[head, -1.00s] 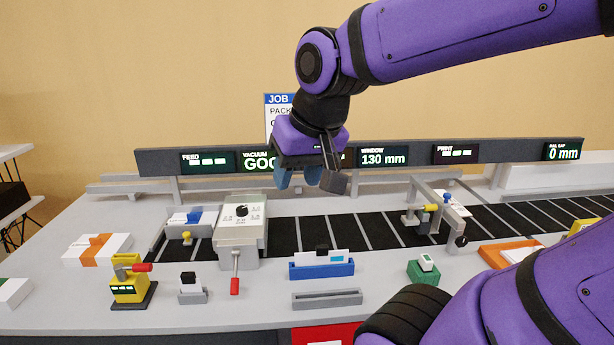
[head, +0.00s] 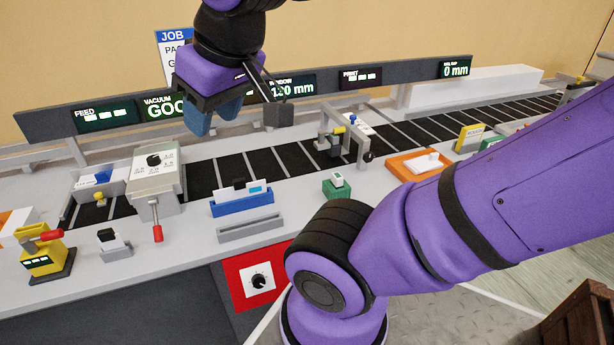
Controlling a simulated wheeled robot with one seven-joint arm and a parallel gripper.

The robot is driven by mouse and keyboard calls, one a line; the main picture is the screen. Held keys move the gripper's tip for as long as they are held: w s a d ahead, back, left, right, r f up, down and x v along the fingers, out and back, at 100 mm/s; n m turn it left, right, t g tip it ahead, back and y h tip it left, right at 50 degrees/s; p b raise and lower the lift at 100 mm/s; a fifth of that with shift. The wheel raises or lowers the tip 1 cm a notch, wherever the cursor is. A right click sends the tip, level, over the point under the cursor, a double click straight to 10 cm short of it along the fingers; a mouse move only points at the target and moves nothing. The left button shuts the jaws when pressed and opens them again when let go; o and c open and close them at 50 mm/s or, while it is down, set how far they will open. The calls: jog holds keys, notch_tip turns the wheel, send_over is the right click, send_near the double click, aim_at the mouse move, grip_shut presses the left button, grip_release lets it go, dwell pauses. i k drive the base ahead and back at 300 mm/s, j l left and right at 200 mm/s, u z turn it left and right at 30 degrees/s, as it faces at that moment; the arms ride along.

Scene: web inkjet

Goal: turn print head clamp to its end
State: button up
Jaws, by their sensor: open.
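The print head stands on a grey gantry frame (head: 361,145) over the dark belt, right of the picture's middle. A small yellow part (head: 338,130) sits at its upper left and a black round knob (head: 368,157) at its lower right. I cannot tell which of these is the clamp, nor how far it is turned. My gripper (head: 212,117), with blue fingers, hangs in the air left of the gantry and well apart from it. It is open and I see nothing between the fingers.
The blue card holder (head: 242,206), grey slotted bar (head: 250,231) and green block (head: 336,190) stand on the front ledge. An orange tray (head: 400,165) lies right of the gantry. The grey feeder box (head: 155,182) is at left. A red panel with a dial (head: 243,290) is below.

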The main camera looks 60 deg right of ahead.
aim_at(368, 156)
jog(key=k+z, duration=0.15)
jog(key=z, duration=0.25)
jog(key=k+l+z, duration=0.1)
jog(key=z, duration=0.35)
jog(key=k+j+z, duration=0.3)
jog(key=z, duration=0.15)
jog(key=k+j+z, duration=0.45)
jog(key=i+l, duration=0.05)
jog(key=i, duration=0.05)
